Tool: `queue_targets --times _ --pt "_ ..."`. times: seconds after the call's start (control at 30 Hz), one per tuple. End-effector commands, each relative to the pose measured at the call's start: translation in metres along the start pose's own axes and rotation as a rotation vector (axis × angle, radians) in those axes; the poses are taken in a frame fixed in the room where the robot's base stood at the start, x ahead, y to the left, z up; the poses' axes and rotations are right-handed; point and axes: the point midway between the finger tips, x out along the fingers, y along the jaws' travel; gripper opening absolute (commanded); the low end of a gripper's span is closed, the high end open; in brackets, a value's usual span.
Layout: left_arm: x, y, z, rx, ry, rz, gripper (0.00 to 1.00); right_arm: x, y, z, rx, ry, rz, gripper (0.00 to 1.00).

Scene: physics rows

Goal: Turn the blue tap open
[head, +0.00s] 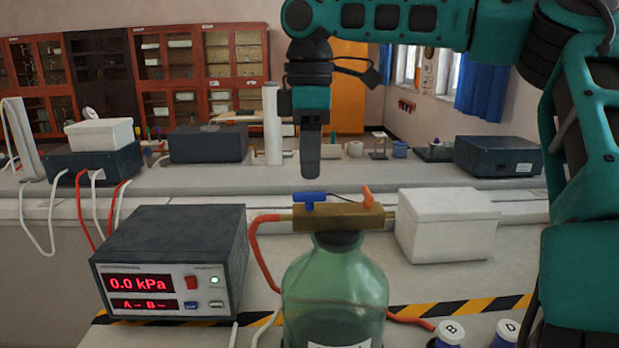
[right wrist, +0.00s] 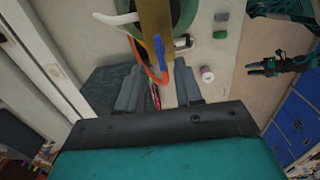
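The blue tap (head: 309,197) sits on the left end of a brass block (head: 338,217) on top of a green glass bottle (head: 335,280). Its handle lies roughly along the block. An orange tap (head: 368,196) sits at the block's right end. My right gripper (head: 311,176) points down just above the blue tap, apart from it. In the right wrist view its two fingers (right wrist: 160,88) are spread with nothing between them, and the blue tap (right wrist: 160,47) shows beyond them. My left gripper (right wrist: 254,69) is small at the right of that view, away from the bottle, its fingers apart.
A display unit (head: 170,262) reading 0.0 kPa and "A – B –" stands left of the bottle. A white box (head: 447,226) stands close on the right. Orange hoses run from the block and near the bottle's base. Bottles marked B (head: 450,332) and D (head: 508,330) stand front right.

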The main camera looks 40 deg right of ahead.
Motion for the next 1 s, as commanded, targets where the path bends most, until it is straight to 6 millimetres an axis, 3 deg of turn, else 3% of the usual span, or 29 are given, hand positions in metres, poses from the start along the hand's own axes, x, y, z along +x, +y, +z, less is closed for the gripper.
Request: queue_targets --times 0.2,0.4,1.0 --pt "0.0 0.0 0.0 0.0 0.0 0.0 0.43 -0.05 0.001 -0.001 0.001 0.002 0.004 0.35" --pt "0.0 0.0 0.0 0.0 0.001 0.0 0.43 -0.077 0.0 0.0 0.0 0.002 0.002 0.35" --pt "0.001 -0.001 -0.003 0.001 0.006 -0.001 0.43 -0.084 0.0 0.0 0.0 0.001 0.0 0.35"
